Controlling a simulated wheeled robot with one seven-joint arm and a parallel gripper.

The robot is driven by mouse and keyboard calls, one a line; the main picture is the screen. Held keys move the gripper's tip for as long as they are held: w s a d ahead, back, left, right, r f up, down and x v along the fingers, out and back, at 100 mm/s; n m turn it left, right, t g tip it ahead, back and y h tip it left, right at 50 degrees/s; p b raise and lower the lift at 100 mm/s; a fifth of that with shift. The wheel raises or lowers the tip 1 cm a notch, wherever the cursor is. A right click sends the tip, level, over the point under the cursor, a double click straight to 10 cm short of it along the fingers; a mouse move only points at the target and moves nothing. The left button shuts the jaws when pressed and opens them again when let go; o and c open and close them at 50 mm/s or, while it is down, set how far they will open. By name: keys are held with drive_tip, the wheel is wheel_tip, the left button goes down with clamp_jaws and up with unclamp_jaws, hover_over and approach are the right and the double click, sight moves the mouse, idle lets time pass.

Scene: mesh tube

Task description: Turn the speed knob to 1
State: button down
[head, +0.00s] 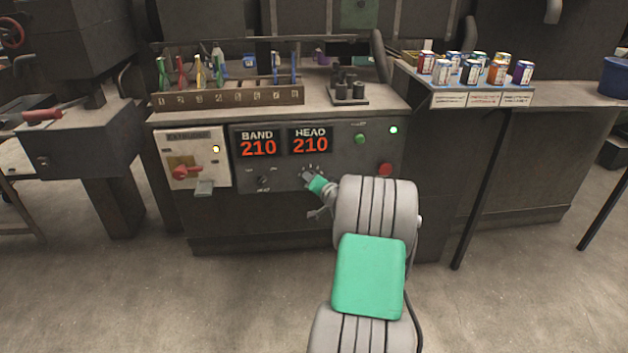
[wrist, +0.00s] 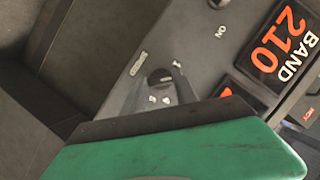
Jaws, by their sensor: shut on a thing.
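The speed knob (wrist: 160,76) is a small dark round knob on the grey control panel, seen in the wrist view with small printed marks around it. One mark beside it looks like a 1. My gripper (wrist: 158,88) is shut on this knob, its dark fingers on either side of it. In the head view my gripper (head: 308,177) reaches the panel below the HEAD display and mostly hides the knob. A few dial marks show above it. Which mark the knob points to I cannot tell.
The BAND display (head: 258,147) and HEAD display (head: 310,143) both read 210. A heat knob (head: 263,180) is left of my gripper. A red button (head: 385,169) and a green button (head: 360,139) are to the right. A red switch (head: 184,173) sits on the pale plate at left.

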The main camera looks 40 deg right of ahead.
drive_tip(key=shift+w+a+n+g+h, duration=0.1)
drive_tip(key=shift+n+g+h, duration=0.45)
drive_tip(key=shift+n, duration=0.6)
drive_tip(key=shift+a+n+g+h, duration=0.1)
drive_tip(key=shift+n+g+h, duration=0.4)
drive_tip(key=shift+n, duration=0.65)
drive_tip(key=c, duration=1)
unclamp_jaws()
drive_tip(key=shift+o, duration=0.2)
drive_tip(key=shift+r, duration=0.1)
